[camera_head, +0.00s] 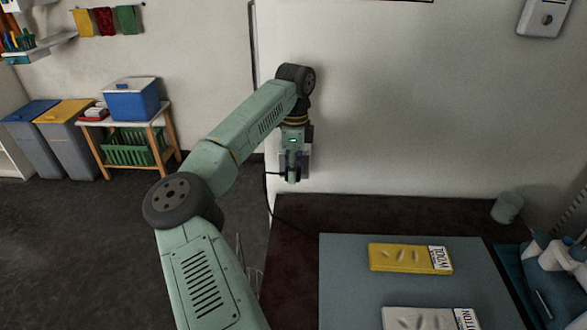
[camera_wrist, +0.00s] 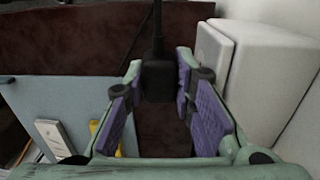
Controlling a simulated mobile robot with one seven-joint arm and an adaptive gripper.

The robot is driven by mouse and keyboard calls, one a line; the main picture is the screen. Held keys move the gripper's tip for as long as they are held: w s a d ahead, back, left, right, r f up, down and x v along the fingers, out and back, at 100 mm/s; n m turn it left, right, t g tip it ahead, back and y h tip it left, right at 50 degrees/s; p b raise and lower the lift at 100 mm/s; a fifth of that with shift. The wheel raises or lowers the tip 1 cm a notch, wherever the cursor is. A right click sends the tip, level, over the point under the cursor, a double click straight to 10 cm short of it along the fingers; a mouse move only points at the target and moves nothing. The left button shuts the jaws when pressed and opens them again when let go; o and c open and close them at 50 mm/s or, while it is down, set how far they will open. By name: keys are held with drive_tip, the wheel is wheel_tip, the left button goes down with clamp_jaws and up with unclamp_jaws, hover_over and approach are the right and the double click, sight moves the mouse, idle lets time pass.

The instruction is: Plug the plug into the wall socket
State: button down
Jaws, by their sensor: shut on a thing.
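The black plug (camera_wrist: 158,82) sits between my gripper's fingertips (camera_wrist: 158,68) in the wrist view, with its cable (camera_wrist: 157,22) running up from it. My gripper is shut on the plug, with a purple-padded finger on each side. In the head view, my gripper (camera_head: 293,176) hangs pointing down close to the wall, near the left end of the dark counter. A white box (camera_wrist: 268,75) with a raised front plate (camera_wrist: 211,56) stands just right of my gripper in the wrist view; it looks like the socket housing. Its openings are not visible.
The dark counter (camera_head: 296,262) carries a blue-grey mat (camera_head: 350,290) with a yellow packet (camera_head: 402,257) and a pale packet (camera_head: 415,318). A grey cup (camera_head: 507,207) stands at the right. The cable crosses the counter beneath my gripper.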

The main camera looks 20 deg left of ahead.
drive_tip(key=shift+w+a+r+t, duration=0.2)
drive_tip(key=shift+w+t, duration=0.1)
drive_tip(key=shift+w, duration=0.3)
drive_tip(key=shift+w+a+r+t, duration=0.1)
drive_tip(key=shift+w+a+t, duration=0.15)
drive_tip(key=shift+w, duration=0.35)
drive_tip(key=c, duration=1.5)
unclamp_jaws()
drive_tip(key=shift+o, duration=0.7)
drive_tip(key=shift+r, duration=0.2)
drive_tip(key=shift+o, duration=0.4)
drive_tip(key=shift+g, duration=0.35)
drive_tip(key=r, duration=0.3)
drive_tip(key=s+r, duration=0.1)
drive_tip(key=r, duration=0.1)
drive_tip(key=shift+r, duration=0.15)
drive_tip(key=shift+d+r, duration=0.2)
drive_tip(key=shift+r, duration=0.4)
drive_tip(key=shift+s+d+r, duration=0.15)
drive_tip(key=shift+s+r, duration=0.15)
drive_tip(key=shift+r, duration=0.05)
drive_tip(key=shift+f, duration=0.1)
drive_tip(key=shift+s+d, duration=0.1)
